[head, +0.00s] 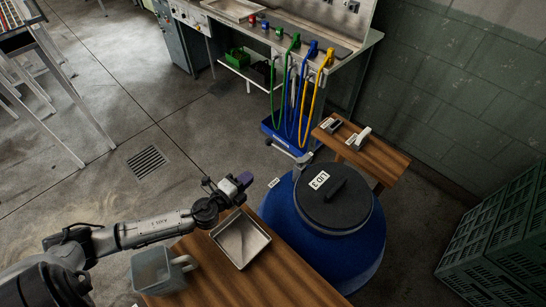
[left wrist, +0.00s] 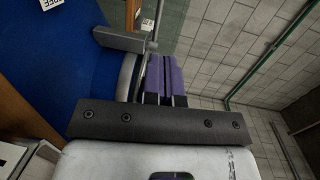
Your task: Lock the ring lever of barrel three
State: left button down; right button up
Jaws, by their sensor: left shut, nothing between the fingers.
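The blue barrel (head: 362,262) stands at the centre right, with a dark lid (head: 350,211) marked LID-3 on top. A grey lever (head: 304,158) appears to stick out at the barrel's far left rim. In the left wrist view a grey bar (left wrist: 118,39), likely this lever, lies beside the blue barrel wall (left wrist: 70,75). My left gripper (head: 244,180) is left of the barrel, its purple fingers shut and empty. My right gripper is not in view.
A wooden table (head: 205,283) in front holds a metal tray (head: 263,241) and a grey container (head: 150,272). A wooden bench (head: 390,160) stands behind the barrel. Green crates (head: 490,245) stand at the right. A workbench with coloured hoses is at the back.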

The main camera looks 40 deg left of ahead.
pick_arm(q)
jog(key=shift+w, duration=0.15)
jog(key=w+f, duration=0.1)
jog(key=w, duration=1.3)
jog(key=shift+f, duration=0.3)
jog(key=shift+a, duration=0.1)
jog(key=shift+a, duration=0.1)
